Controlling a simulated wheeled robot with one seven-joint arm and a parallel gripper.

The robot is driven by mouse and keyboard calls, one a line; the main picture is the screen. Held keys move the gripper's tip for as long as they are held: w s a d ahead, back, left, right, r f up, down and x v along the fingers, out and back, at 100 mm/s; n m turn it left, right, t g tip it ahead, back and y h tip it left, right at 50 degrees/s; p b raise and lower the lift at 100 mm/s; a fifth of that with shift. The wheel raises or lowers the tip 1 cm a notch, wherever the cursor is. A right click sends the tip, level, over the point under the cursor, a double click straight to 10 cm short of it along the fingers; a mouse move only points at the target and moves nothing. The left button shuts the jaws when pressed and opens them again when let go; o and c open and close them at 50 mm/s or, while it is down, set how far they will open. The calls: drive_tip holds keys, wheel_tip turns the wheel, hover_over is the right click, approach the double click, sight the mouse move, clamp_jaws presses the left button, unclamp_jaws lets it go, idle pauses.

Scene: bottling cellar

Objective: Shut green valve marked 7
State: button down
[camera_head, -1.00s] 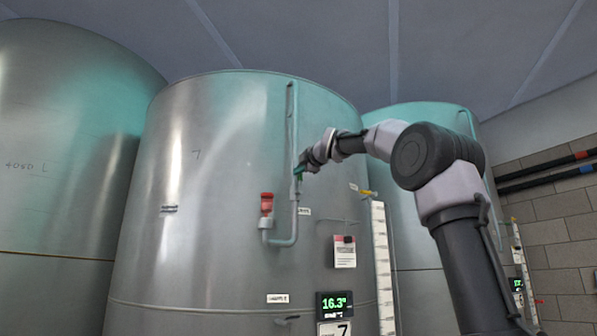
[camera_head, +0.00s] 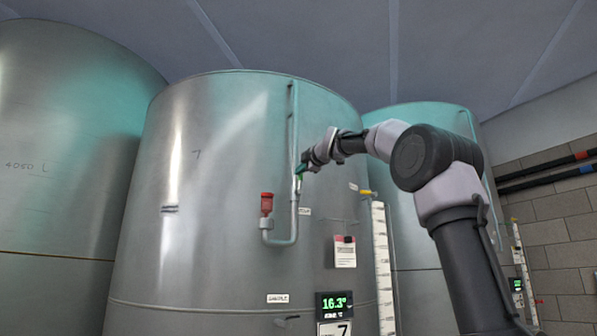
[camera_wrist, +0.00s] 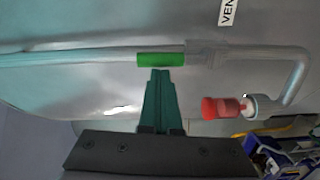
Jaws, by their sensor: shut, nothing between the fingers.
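The green valve handle (camera_wrist: 160,59) lies in line with the pale pipe (camera_wrist: 85,57) in the wrist view. In the head view the handle (camera_head: 299,177) is a small green spot on the vertical pipe of the tank marked 7 (camera_head: 225,190). My gripper (camera_wrist: 161,72) is shut and empty. Its fingertips are right at the handle's edge; I cannot tell whether they touch it. In the head view my gripper (camera_head: 302,168) is at the pipe and partly hides the valve.
A red-capped fitting (camera_head: 267,203) stands at the pipe's bent lower end, and also shows in the wrist view (camera_wrist: 222,107). A temperature display (camera_head: 334,303), a notice (camera_head: 344,251) and a white level scale (camera_head: 382,260) are lower on the tank. Other tanks stand on both sides.

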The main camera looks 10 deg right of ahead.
drive_tip(key=shift+w+d, duration=0.1)
drive_tip(key=shift+d, duration=0.1)
drive_tip(key=w+d+f+m, duration=0.1)
drive_tip(key=d+m, duration=0.3)
drive_tip(key=m, duration=0.4)
drive_tip(key=w+d+f+m, duration=0.1)
drive_tip(key=d+f+m, duration=0.2)
drive_tip(key=m, duration=0.5)
drive_tip(key=shift+w+d+f+m+g+y, duration=0.25)
drive_tip(key=shift+d+f+m+g+y, duration=0.05)
drive_tip(key=shift+d+f+g+y, duration=0.1)
idle(0.6)
